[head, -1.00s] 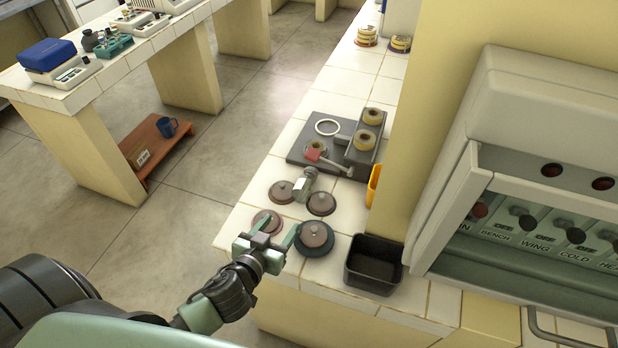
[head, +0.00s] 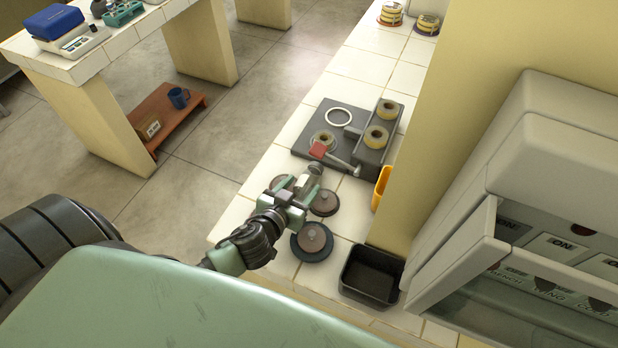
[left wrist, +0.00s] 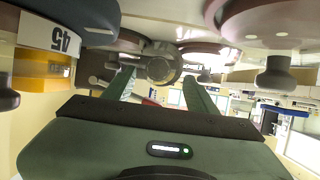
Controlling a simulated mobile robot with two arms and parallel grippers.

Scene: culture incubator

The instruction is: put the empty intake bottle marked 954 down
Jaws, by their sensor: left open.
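A small grey bottle (head: 313,172) stands among the dark round lids on the tiled bench; its number is not readable in the head view. My left gripper (head: 296,192) is open, low over the bench, just in front of the bottle and partly hiding it. In the left wrist view the two green fingers of my left gripper (left wrist: 162,90) are spread apart, and a round grey end (left wrist: 162,68), likely the bottle, shows between them. I cannot tell whether the fingers touch it. My right gripper is not in view.
Several knobbed lids (head: 312,240) lie around the gripper. A grey fixture (head: 322,120) with rings and a red-tipped lever is just beyond. A black tray (head: 370,276), a yellow item (head: 381,187) and a switch cabinet (head: 520,170) are to the right. The bench's left edge is close.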

